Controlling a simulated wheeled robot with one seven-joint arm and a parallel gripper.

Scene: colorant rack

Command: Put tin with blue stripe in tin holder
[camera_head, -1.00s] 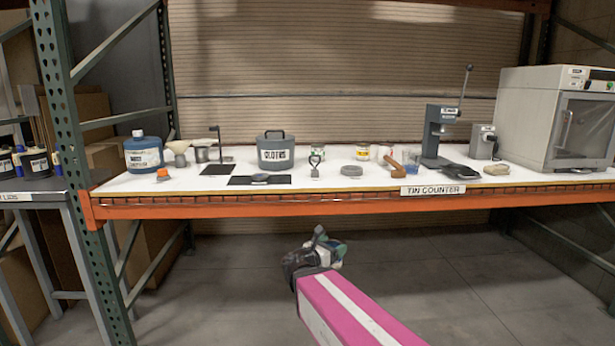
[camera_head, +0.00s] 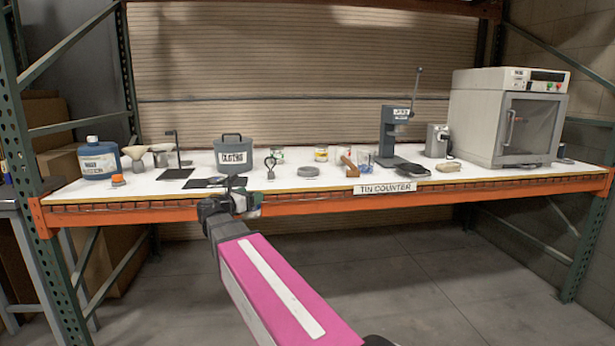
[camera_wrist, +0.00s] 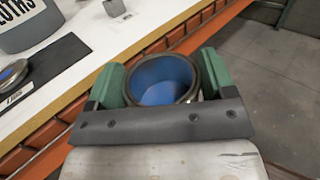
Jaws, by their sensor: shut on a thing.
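My gripper (camera_head: 238,203) is in front of the counter's front edge, left of the middle. In the wrist view, its green fingers (camera_wrist: 161,75) are shut on an open round tin (camera_wrist: 165,92) with a dark rim and a blue inside. The tin's outer side is mostly hidden, so I cannot see a stripe. Tins with a green band (camera_head: 277,155) and a yellow band (camera_head: 320,154) stand at the back of the counter. I cannot tell which thing is the tin holder.
The white counter (camera_head: 320,182) has an orange front beam (camera_head: 300,205). A grey cloths bucket (camera_head: 233,155), a blue jug (camera_head: 98,160), a lever press (camera_head: 394,135) and an oven (camera_head: 508,115) stand on it. The floor in front is clear.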

